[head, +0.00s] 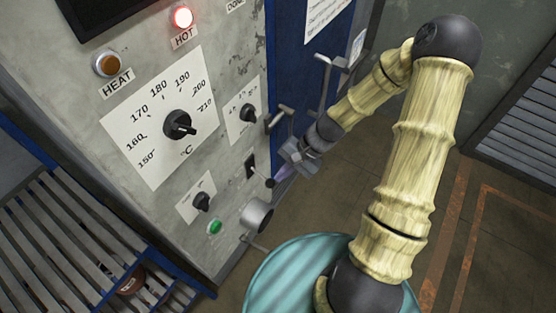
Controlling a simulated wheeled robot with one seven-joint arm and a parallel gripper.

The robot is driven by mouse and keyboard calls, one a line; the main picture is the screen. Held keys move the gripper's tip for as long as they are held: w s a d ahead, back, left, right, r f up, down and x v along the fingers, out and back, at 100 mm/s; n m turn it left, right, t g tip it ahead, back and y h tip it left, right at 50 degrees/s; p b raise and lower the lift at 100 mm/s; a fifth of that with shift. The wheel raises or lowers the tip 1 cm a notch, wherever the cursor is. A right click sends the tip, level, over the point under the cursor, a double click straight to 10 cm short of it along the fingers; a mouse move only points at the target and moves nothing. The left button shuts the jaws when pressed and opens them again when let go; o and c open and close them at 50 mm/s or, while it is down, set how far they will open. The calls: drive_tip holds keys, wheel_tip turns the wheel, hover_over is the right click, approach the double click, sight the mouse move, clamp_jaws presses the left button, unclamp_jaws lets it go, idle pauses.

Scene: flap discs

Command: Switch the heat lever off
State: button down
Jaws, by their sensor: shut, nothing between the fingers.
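A small lever with a round black knob (270,183) sticks out from a dark plate (250,166) low on the right side of the grey control panel. It seems to point down and outward; its exact setting is hard to tell. No label by it is readable. My gripper (279,177) is shut and empty, its tips just right of the knob. I cannot tell whether they touch it. The amber lamp (107,65) above the HEAT label looks dim. The red lamp (182,18) above the HOT label glows.
A temperature dial (180,125), two smaller knobs (249,113) (202,201) and a green button (215,227) surround the lever. A metal cylinder (257,215) juts out below it. A slatted rack (75,235) is at left.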

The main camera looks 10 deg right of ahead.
drive_tip(key=shift+r, duration=0.15)
drive_tip(key=shift+r+p, duration=0.75)
drive_tip(key=s+d+r, duration=0.1)
drive_tip(key=d+r, duration=0.6)
drive_tip(key=d, duration=0.4)
drive_tip(key=shift+s+d+r, duration=0.15)
drive_tip(key=shift+d+r, duration=0.15)
drive_tip(key=shift+a, duration=0.1)
